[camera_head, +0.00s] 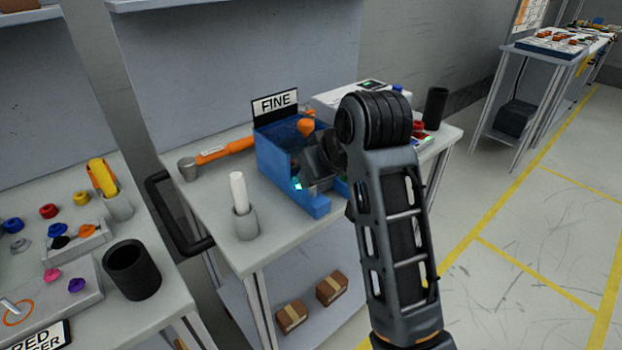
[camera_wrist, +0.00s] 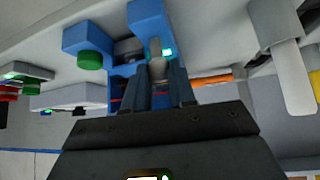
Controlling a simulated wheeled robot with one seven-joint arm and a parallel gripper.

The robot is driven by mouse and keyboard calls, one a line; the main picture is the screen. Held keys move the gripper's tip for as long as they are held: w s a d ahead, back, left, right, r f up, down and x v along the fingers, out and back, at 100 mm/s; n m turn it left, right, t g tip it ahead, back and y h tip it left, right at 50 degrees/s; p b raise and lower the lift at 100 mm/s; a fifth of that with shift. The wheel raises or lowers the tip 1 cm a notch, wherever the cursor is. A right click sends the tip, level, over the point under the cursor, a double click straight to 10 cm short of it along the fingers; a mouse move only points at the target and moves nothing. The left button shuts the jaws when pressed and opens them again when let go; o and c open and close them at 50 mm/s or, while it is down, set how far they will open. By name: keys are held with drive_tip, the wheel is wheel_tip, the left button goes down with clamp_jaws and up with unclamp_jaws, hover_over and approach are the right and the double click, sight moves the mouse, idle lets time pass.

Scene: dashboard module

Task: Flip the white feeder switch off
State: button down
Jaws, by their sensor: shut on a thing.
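A blue unit (camera_head: 275,160) with a FINE sign (camera_head: 275,102) stands on the middle workbench. My gripper (camera_wrist: 160,85) reaches into its open front; in the head view my arm hides much of it. In the wrist view the blue unit (camera_wrist: 148,22) surrounds the fingertips. The fingers are shut on a small pale grey lever (camera_wrist: 158,70), which looks like a switch handle. A cyan-green light (camera_wrist: 168,52) glows beside it, also visible in the head view (camera_head: 297,184). I cannot tell the lever's position, and I see no label marking it as the white feeder switch.
A white stick in a grey cup (camera_head: 245,224) stands left of the blue unit. An orange-handled tool (camera_head: 225,150) lies behind. A black cup (camera_head: 435,108) stands at right. A left bench holds coloured knobs, a black cup (camera_head: 132,270) and a partly cut-off RED sign (camera_head: 45,337).

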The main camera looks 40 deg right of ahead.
drive_tip(key=s+t+b, duration=0.1)
drive_tip(key=t+b, duration=0.1)
drive_tip(key=s+f+t+b, duration=0.1)
drive_tip(key=t+b, duration=0.1)
drive_tip(key=b, duration=0.1)
drive_tip(key=shift+f, duration=0.15)
drive_tip(key=shift+s+t+b, duration=0.2)
drive_tip(key=shift+t+b, duration=0.5)
drive_tip(key=shift+b, duration=0.2)
drive_tip(key=c, duration=0.9)
unclamp_jaws()
drive_tip(key=shift+s+r, duration=0.1)
drive_tip(key=shift+r, duration=0.1)
